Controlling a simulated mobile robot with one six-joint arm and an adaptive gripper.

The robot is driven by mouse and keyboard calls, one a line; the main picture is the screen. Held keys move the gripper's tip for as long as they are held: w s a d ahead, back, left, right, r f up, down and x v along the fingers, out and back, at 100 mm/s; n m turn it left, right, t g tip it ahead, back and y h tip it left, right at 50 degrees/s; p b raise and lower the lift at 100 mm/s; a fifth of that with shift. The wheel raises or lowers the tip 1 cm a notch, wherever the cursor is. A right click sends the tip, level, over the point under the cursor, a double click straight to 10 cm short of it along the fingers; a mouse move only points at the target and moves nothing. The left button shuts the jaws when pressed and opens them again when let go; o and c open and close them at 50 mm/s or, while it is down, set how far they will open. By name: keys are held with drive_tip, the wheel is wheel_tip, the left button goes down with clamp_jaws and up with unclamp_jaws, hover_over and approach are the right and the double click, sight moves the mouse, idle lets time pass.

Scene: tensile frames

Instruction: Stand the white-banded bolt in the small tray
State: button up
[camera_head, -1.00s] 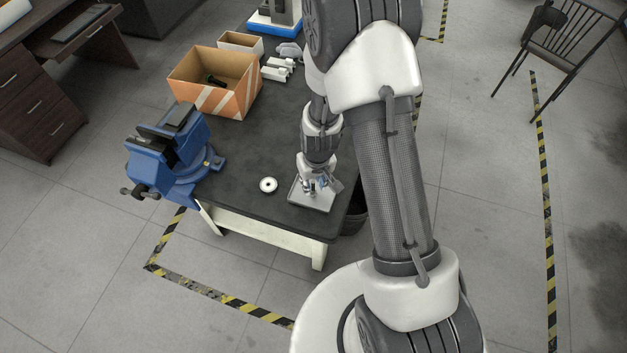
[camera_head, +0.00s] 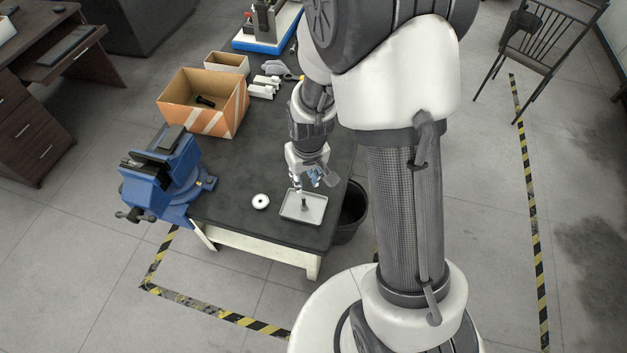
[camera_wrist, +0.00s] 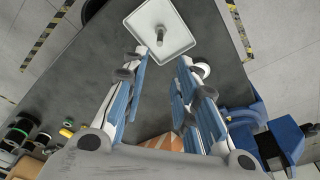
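A dark bolt (camera_head: 304,203) stands upright in the small pale tray (camera_head: 290,212) at the near right of the bench. In the wrist view the bolt (camera_wrist: 160,34) rises near the middle of the tray (camera_wrist: 138,21). I cannot make out a white band on it. My gripper (camera_head: 309,184) is just above and behind the tray, apart from the bolt. In the wrist view its blue-padded fingers (camera_wrist: 160,58) are spread with nothing between them, so it is open and empty.
A white ring (camera_head: 261,201) lies left of the tray. A blue vise (camera_head: 160,180) stands at the bench's left edge. An orange-striped box (camera_head: 218,122) holding a dark bolt-like part (camera_head: 205,101) is farther back. A dark bin (camera_head: 351,215) stands on the floor at right.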

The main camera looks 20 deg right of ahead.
wheel_tip(320, 180, up, 11)
drive_tip(key=s, duration=0.2)
drive_tip(key=s+r+t, duration=0.2)
drive_tip(key=s+r, duration=1.2)
drive_tip(key=s, duration=0.3)
drive_tip(key=shift+s+r+m+t, duration=0.15)
drive_tip(key=shift+r+m+t, duration=0.15)
drive_tip(key=shift+m+t, duration=0.1)
drive_tip(key=shift+a, duration=0.1)
wheel_tip(320, 180, down, 5)
drive_tip(key=b, duration=0.4)
drive_tip(key=shift+r+b, duration=0.2)
drive_tip(key=shift+b, duration=0.15)
